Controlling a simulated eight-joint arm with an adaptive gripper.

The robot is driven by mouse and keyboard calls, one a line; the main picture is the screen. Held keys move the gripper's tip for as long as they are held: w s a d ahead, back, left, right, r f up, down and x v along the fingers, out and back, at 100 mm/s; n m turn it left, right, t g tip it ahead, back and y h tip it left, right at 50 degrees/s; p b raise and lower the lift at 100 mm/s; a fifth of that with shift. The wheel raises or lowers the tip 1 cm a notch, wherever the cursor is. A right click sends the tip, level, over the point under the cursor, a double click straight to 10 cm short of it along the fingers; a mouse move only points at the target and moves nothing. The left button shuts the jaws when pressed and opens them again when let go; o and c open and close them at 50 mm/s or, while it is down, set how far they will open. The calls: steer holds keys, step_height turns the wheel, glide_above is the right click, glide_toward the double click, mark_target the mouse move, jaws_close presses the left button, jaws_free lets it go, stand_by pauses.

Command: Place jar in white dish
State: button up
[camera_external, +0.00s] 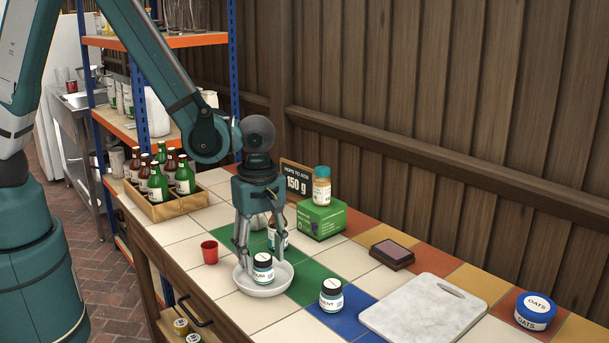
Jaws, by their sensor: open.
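A small jar (263,268) with a dark lid and a white label stands upright in the white dish (262,289) on the tiled table. My gripper (258,255) is above the dish, pointing down, with its fingers spread around the jar. The fingers appear apart from the jar, though the far side is hidden. A similar jar (331,295) stands on the table to the right of the dish. Another jar (277,236) stands behind my gripper and is partly hidden by it.
A red cup (209,252) stands left of the dish. A green box (321,219) with a jar on top, a bottle crate (165,201), a dark pad (391,254), a marble board (423,309) and a blue oats tin (535,311) stand around. Tiles between them are free.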

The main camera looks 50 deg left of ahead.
mark_target(262, 257)
step_height(262, 257, up, 10)
steer(key=p, duration=0.1)
stand_by(0.5)
steer(key=shift+r, duration=0.1)
stand_by(0.5)
steer(key=shift+a, duration=0.1)
steer(key=a+r+m+t+h, duration=0.15)
steer(key=a+r+m, duration=0.25)
steer(key=a+r, duration=0.45)
steer(key=a+r+m+t, duration=0.2)
steer(key=a+r+m, duration=0.3)
steer(key=a, duration=0.7)
steer(key=s+a+r+m+t, duration=0.2)
steer(key=s+a+r+m, duration=0.1)
steer(key=a, duration=0.5)
steer(key=s+a+r+m+t+y, duration=0.1)
steer(key=s+a+r+m, duration=0.3)
steer(key=a, duration=0.5)
steer(key=shift+s+a+t, duration=0.15)
steer(key=shift+s+t, duration=0.2)
steer(key=shift+s, duration=0.75)
